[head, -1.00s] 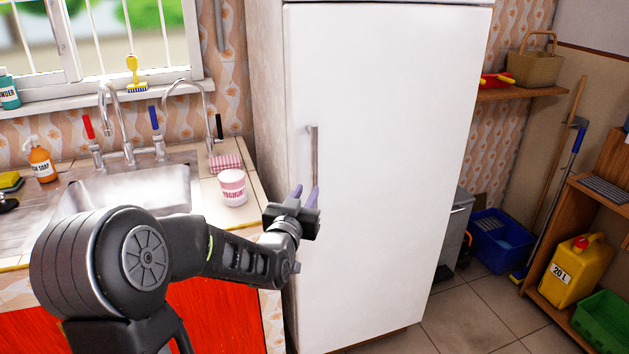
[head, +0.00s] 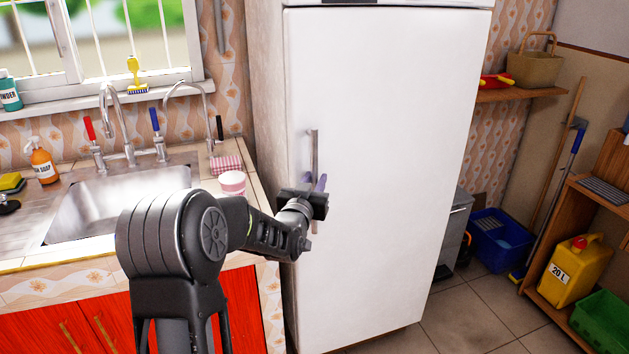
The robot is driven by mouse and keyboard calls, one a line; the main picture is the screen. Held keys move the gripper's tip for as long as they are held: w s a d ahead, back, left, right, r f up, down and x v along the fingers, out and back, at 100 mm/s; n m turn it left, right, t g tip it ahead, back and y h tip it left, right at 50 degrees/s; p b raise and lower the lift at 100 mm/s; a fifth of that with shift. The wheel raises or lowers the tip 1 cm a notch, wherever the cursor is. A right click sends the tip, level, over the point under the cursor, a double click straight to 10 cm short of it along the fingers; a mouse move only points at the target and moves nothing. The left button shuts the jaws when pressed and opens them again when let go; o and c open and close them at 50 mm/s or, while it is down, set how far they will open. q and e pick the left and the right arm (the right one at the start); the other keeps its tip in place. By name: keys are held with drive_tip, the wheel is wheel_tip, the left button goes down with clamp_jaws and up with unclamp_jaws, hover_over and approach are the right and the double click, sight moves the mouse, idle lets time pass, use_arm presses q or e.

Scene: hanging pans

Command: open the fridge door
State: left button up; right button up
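The white fridge door (head: 390,150) fills the middle of the head view and looks shut. Its upright metal handle (head: 315,145) is on the door's left side. My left gripper (head: 315,181) is in front of the lower half of the handle, its purple fingers pointing toward the door. The fingers are spread apart, with one seen on each side of the handle. The gripper body hides part of the handle, so I cannot tell whether the fingers touch it. My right gripper is not in view.
A grey bin (head: 456,232), a blue crate (head: 500,240) and a wooden shelf unit (head: 562,215) are to the right. Tiled floor (head: 470,315) lies clear in front of them.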

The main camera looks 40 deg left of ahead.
use_arm(q)
clamp_jaws()
idle(1.4)
